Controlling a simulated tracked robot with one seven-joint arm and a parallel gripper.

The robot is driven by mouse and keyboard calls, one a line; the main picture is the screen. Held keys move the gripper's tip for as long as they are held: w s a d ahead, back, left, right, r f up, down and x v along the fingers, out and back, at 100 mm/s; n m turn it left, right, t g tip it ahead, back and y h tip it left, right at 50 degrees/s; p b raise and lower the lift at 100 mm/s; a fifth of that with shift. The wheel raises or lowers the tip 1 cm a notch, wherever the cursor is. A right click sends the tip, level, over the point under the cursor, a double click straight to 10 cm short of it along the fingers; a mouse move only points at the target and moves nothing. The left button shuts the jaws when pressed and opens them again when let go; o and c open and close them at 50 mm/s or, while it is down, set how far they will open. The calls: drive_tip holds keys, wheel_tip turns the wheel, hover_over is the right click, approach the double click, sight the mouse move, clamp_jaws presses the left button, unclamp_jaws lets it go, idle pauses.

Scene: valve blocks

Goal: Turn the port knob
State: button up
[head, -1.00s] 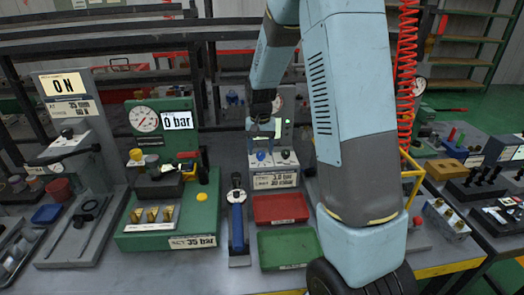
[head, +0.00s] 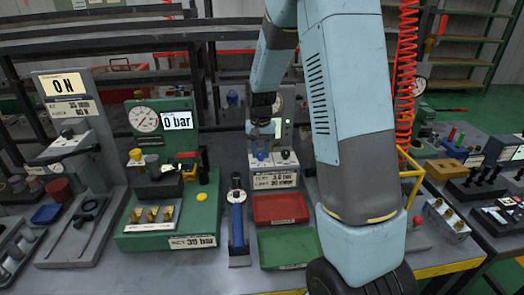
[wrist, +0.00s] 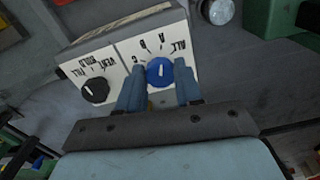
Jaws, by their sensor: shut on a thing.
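The blue round knob (wrist: 159,72) with a white pointer line sits on a white panel with marks including A and ALL. I take it as the port knob. It also shows in the head view (head: 261,156). In the wrist view, its pointer is roughly upright in the picture. My gripper (wrist: 159,84) has its two blue fingers on either side of the knob, shut on it. In the head view my gripper (head: 263,146) reaches down to the knob from above. The fingers hide part of the panel.
A black knob (wrist: 95,90), with VENT and FILL marks, is beside the blue one on the same box. A red tray (head: 281,208) and a green tray (head: 288,249) lie in front. A green gauge stand (head: 165,210) is to the left.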

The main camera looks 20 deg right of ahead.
drive_tip(key=shift+d, duration=0.25)
drive_tip(key=shift+c, duration=0.3)
drive_tip(key=shift+a, duration=0.15)
drive_tip(key=shift+n, duration=3.9)
drive_tip(key=o, duration=1)
drive_tip(key=shift+o, duration=0.2)
